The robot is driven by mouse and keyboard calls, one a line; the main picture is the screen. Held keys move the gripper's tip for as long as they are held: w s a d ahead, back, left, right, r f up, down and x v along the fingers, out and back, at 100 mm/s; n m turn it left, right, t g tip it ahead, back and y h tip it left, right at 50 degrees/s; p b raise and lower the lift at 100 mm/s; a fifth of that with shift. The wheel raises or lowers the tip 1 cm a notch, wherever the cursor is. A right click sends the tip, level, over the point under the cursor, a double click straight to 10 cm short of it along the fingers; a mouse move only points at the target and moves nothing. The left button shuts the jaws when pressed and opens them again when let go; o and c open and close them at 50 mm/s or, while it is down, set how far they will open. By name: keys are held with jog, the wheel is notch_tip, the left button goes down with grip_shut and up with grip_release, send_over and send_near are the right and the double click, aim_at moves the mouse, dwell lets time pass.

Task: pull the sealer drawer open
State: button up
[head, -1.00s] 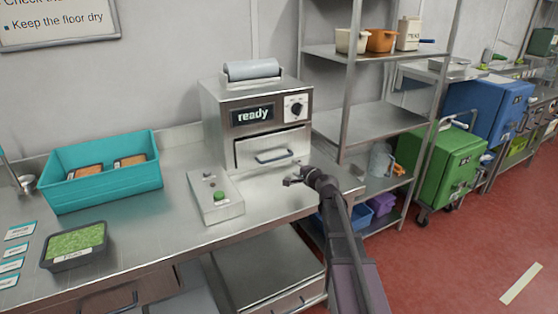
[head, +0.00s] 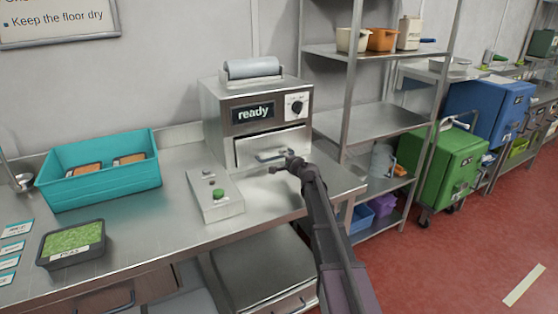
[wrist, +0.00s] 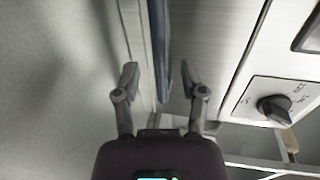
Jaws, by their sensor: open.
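The sealer (head: 222,120) is a steel box on the counter with a "ready" display. Its drawer (head: 298,143) is low on the front and appears shut. The drawer's bar handle (head: 262,157) is partly covered by my gripper (head: 282,168) in the head view. In the wrist view, the dark handle (wrist: 162,50) runs between the two fingertips of my gripper (wrist: 160,78). The fingers are open, one on each side of the bar, with a gap visible on both sides.
A control box (head: 215,195) with a green button stands left of my gripper. A teal bin (head: 100,185) and a black tub of green food (head: 72,243) are further left. A steel shelf rack (head: 375,125) stands to the right. The counter before the drawer is clear.

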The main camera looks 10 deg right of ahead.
jog(key=shift+x, duration=1.4)
grip_shut()
jog(key=shift+a, duration=0.15)
